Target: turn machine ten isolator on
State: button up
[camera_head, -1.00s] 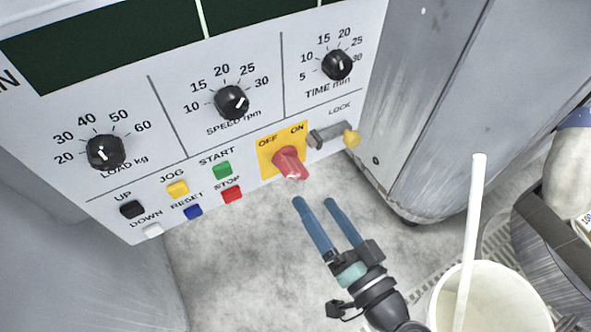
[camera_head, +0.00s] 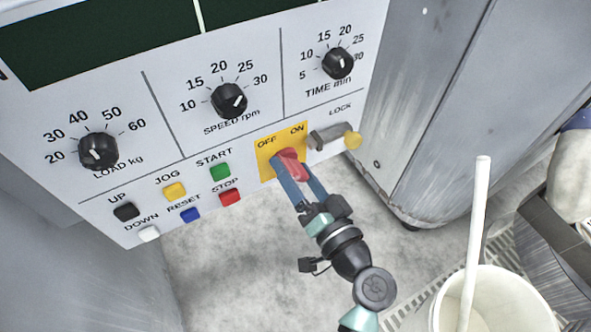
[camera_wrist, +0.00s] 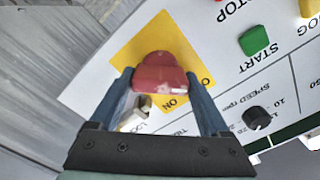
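The isolator is a red rotary handle (camera_head: 292,163) on a yellow plate (camera_head: 266,165) marked OFF and ON, on the white control panel. In the head view its handle leans up and to the left. My gripper (camera_head: 296,172) is at the handle, its two blue fingers apart with one on either side of it. In the wrist view the red handle (camera_wrist: 160,73) sits between the fingertips of my gripper (camera_wrist: 158,84). The fingers look open around it; contact is not clear, and they partly hide the plate.
START (camera_head: 220,172) and STOP (camera_head: 230,197) buttons are close on the left. A white bucket (camera_head: 440,312) with a white stick stands lower right, near a grey cabinet (camera_head: 455,110).

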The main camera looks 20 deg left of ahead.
jog(key=c, duration=0.8)
jog(key=shift+c, duration=0.2)
jog(key=shift+m, duration=0.4)
jog(key=m+p, duration=0.2)
jog(key=shift+r+m, duration=0.1)
jog(key=shift+m, duration=0.3)
jog(key=m+p, duration=0.3)
jog(key=m, duration=0.2)
jog(key=shift+m+p, duration=0.3)
jog(key=shift+p, duration=0.05)
jog(key=m+p, duration=0.3)
jog(key=m, duration=0.2)
jog(key=shift+f+m+p, duration=0.15)
jog(key=shift+m+p, duration=0.5)
jog(key=shift+m, duration=0.3)
jog(key=shift+f+m+p, duration=0.1)
jog(key=shift+m+p, duration=0.5)
jog(key=shift+m, duration=0.35)
